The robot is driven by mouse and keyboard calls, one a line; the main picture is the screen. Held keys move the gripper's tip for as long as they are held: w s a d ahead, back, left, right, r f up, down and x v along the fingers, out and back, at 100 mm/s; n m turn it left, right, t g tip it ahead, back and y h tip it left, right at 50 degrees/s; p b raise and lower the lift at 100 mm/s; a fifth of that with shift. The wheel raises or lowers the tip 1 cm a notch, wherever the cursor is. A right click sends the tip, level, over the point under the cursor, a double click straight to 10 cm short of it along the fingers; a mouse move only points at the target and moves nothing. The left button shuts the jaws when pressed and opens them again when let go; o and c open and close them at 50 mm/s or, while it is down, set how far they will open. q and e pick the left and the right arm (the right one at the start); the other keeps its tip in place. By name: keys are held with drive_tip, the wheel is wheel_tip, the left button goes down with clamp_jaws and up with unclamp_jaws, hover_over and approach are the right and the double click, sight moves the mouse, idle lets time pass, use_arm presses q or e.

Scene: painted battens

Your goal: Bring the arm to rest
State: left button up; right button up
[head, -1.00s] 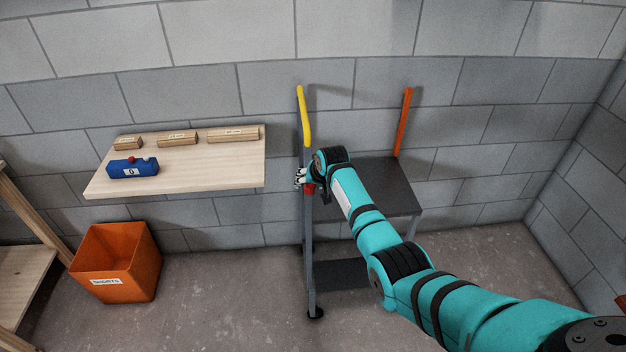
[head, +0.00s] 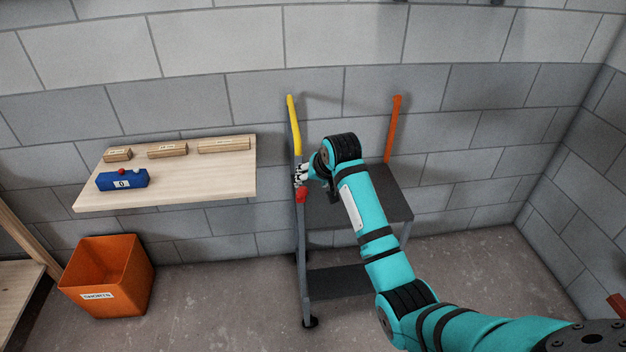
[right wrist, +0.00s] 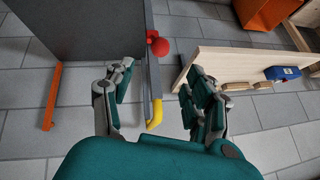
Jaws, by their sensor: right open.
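My right arm reaches in from the lower right in the head view. Its right gripper (head: 301,175) is at the left post of a dark step stand, just above a red knob (head: 301,195). In the right wrist view the right gripper (right wrist: 158,82) is open and empty, its fingers spread apart. The red knob (right wrist: 160,46) and the stand's yellow-topped rail (right wrist: 153,115) show in the gap between the fingers, seemingly beyond them. I cannot tell whether a finger touches the rail. My left gripper is not in view.
The stand (head: 375,205) has an orange post (head: 393,130). A wooden shelf (head: 215,178) to the left carries several battens and a blue block (head: 122,180). An orange bin (head: 125,285) is on the floor below. Floor right of the stand looks clear.

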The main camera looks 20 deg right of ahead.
idle(0.3)
drive_tip(key=s+a+f+n+g+b, duration=0.1)
drive_tip(key=s+f, duration=0.6)
drive_tip(key=f, duration=0.6)
drive_tip(key=s+a+f+n+g, duration=0.1)
drive_tip(key=s+f, duration=0.6)
drive_tip(key=f, duration=0.6)
drive_tip(key=s+f+n+g+b, duration=0.15)
drive_tip(key=s+f, duration=0.55)
drive_tip(key=f, duration=0.7)
drive_tip(key=s+a+f+n+g, duration=0.1)
drive_tip(key=s+f, duration=0.4)
drive_tip(key=s, duration=0.7)
drive_tip(key=s+f+n+g, duration=0.1)
drive_tip(key=s+f, duration=0.5)
drive_tip(key=s, duration=0.7)
drive_tip(key=s+a+f+n+g, duration=0.1)
drive_tip(key=s+f, duration=0.4)
drive_tip(key=s, duration=0.8)
drive_tip(key=shift+s+a+f+n, duration=0.2)
drive_tip(key=shift+a+n, duration=0.15)
drive_tip(key=shift+n, duration=0.3)
